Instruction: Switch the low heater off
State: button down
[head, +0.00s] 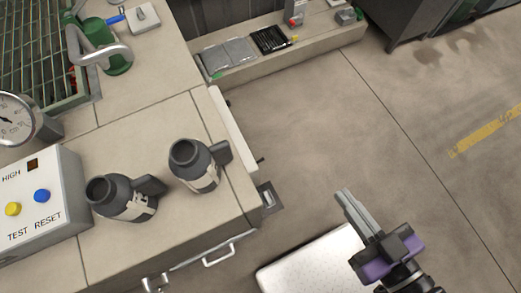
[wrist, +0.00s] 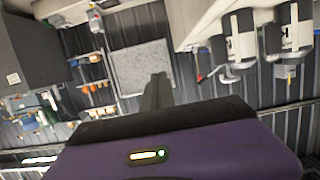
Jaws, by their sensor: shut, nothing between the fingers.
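My gripper (head: 344,194) is shut and empty, over the floor to the right of the bench. Its fingers also show in the wrist view (wrist: 158,90). A small grey metal box (head: 269,197) with a light part in it sits at the bench's right side, left of my gripper and apart from it. It may be the low heater's switch, but I can read no label on it. A control box (head: 42,205) at the left has HIGH, TEST and RESET lettering, a yellow button and a blue button. No LOW lettering is readable.
Two dark jugs (head: 199,166) (head: 122,198) stand near the bench's right edge. A handle (head: 219,252) juts from the bench front. A white speckled panel (head: 315,266) lies below my gripper. A low ledge (head: 292,47) holds trays. The floor on the right is clear.

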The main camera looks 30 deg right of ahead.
jog(key=shift+f, duration=0.1)
jog(key=w+a+f+g+b, duration=0.1)
jog(key=w+f+b, duration=0.2)
jog(key=f+b, duration=0.55)
jog(key=w+a+f+n+b, duration=0.15)
jog(key=f+b, duration=0.25)
jog(key=f, duration=0.9)
jog(key=w+a+f+g+b, duration=0.1)
jog(key=w+f+b, duration=0.2)
jog(key=f+b, duration=0.5)
jog(key=w+f+b, duration=0.4)
jog(key=f, duration=0.4)
jog(key=w+f+g+h+b, duration=0.1)
jog(key=w+f+b, duration=0.3)
jog(key=f, duration=0.5)
jog(key=w+f+h+b, duration=0.1)
jog(key=w+f+b, duration=0.3)
jog(key=f, duration=0.4)
jog(key=shift+w+d+f+b, duration=0.15)
jog(key=shift+w+d+b, duration=0.15)
jog(key=shift+b, duration=0.35)
jog(key=shift+n, duration=0.25)
jog(key=b, duration=0.6)
send_near(259, 161)
jog(key=w+d+f, duration=0.2)
jog(key=w+f, duration=0.1)
jog(key=w, duration=0.2)
jog(key=shift+w+d, duration=0.2)
jog(key=shift+d, duration=0.1)
jog(key=shift+p, duration=0.5)
